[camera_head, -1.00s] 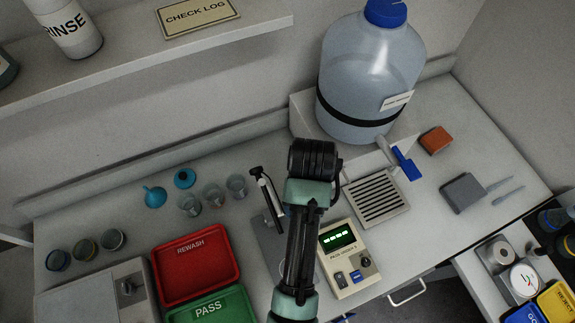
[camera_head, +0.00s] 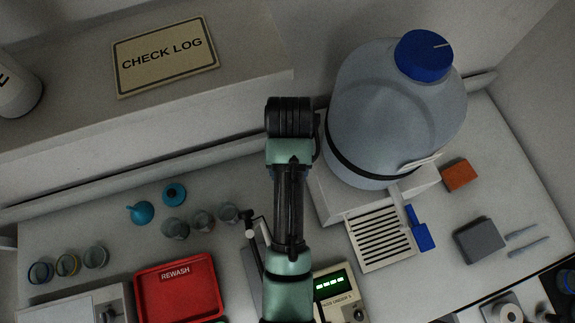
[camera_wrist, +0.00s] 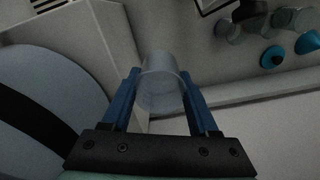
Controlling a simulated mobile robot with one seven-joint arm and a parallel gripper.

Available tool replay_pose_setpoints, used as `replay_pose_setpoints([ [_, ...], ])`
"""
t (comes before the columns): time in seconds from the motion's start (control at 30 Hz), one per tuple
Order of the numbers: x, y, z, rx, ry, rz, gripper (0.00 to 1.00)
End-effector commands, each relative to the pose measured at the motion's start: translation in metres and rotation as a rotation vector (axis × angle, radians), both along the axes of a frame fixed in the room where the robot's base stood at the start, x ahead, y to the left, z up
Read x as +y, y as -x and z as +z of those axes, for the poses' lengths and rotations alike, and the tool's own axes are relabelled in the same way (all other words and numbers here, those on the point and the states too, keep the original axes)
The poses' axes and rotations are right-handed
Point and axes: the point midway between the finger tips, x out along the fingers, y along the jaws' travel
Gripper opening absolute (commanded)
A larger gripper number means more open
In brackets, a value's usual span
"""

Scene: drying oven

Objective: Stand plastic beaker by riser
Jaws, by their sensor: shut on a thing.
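My gripper (camera_wrist: 160,90) is shut on a clear plastic beaker (camera_wrist: 161,68), with a blue finger on each side of it. In the head view the beaker and my fingers are hidden behind my arm. The white riser (camera_head: 332,196) stands at the back of the bench under a big blue-capped water carboy (camera_head: 385,115). In the wrist view the carboy (camera_wrist: 30,70) with its black band is close on the left of my gripper. I cannot tell whether the beaker touches the bench.
Several small cups (camera_head: 203,220) and teal pieces (camera_head: 141,212) stand left of my arm. A shelf with a CHECK LOG sign (camera_head: 166,55) overhangs the back left.

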Motion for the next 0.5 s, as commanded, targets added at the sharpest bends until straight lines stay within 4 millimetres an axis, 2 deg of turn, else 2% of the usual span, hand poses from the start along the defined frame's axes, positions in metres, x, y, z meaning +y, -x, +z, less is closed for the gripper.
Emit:
replay_pose_setpoints([
  [0.3,0.0,0.001,-0.04,0.0,0.0,-0.029,0.02],
  [0.5,0.001,0.003,-0.064,0.001,0.0,-0.255,0.02],
])
